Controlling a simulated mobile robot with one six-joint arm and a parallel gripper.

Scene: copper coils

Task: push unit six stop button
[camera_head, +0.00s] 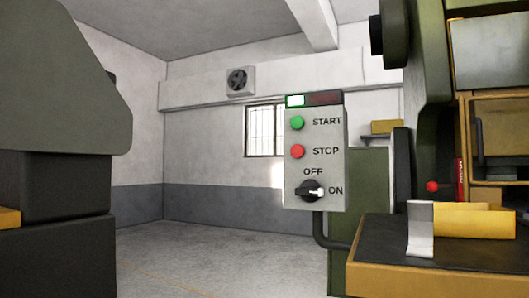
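A grey control box (327,177) stands near the middle of the head view. Its red STOP button (297,151) sits below a green START button (297,122). Below them is a black rotary switch (310,191) with OFF and ON labels; its pale pointer is turned toward ON. On top of the box is an indicator strip with a lit green-white lamp (295,100) at left and a dark red part (324,99) at right. No unit number can be read on the box. My gripper is not in view.
A dark green machine (429,95) with a black-topped, yellow-edged table (462,255) fills the right side. A small red knob (432,187) shows on it. Another dark green machine (60,95) blocks the left. Open grey floor (225,255) lies between them.

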